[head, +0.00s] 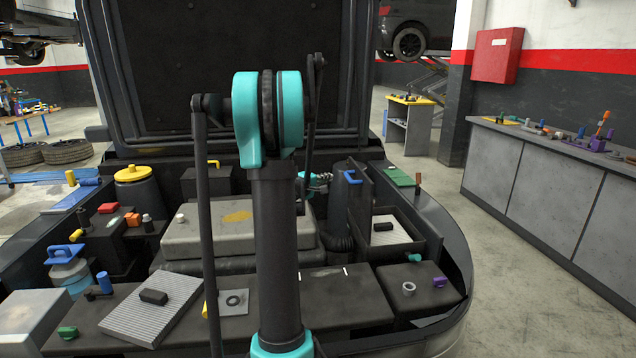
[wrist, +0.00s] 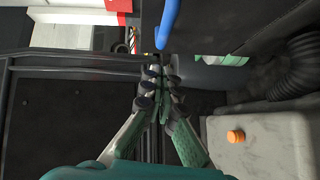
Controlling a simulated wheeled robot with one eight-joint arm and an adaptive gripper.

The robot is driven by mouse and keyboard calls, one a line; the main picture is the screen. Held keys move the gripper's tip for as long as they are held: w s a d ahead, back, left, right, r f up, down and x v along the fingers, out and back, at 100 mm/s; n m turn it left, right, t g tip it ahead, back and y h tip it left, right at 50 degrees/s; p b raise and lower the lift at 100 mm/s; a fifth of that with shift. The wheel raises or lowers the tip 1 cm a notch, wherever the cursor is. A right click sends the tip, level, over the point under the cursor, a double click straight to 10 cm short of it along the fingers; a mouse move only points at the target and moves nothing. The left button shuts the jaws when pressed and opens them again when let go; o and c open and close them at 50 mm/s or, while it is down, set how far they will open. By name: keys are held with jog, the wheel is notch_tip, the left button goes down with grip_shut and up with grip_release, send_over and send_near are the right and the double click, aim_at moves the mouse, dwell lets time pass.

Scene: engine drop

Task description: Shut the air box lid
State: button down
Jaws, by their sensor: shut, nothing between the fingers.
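The air box (head: 400,245) is open at the right of the engine bay, with a pale ribbed filter (head: 390,228) inside. Its dark lid (head: 358,208) stands up on the box's left side. The lid bears a blue handle (head: 352,178), which also shows at the top of the wrist view (wrist: 168,24). My gripper (head: 326,178) is partly hidden behind my arm, just left of the lid. In the wrist view my gripper (wrist: 163,92) has its fingers together and empty, a little below the blue handle. I see no clear contact with the lid.
A grey engine cover (head: 205,240) fills the middle of the bay. A ribbed black hose (head: 338,240) runs beside the air box. The raised hood (head: 235,60) stands behind. A grey workbench (head: 540,165) with tools stands at the right, across clear floor.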

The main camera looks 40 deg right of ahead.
jog(key=d, duration=0.1)
jog(key=s+d, duration=0.1)
jog(key=d, duration=0.1)
jog(key=d+f, duration=0.1)
jog(key=shift+s+d, duration=0.35)
jog(key=shift+d, duration=0.05)
jog(key=shift+r, duration=0.1)
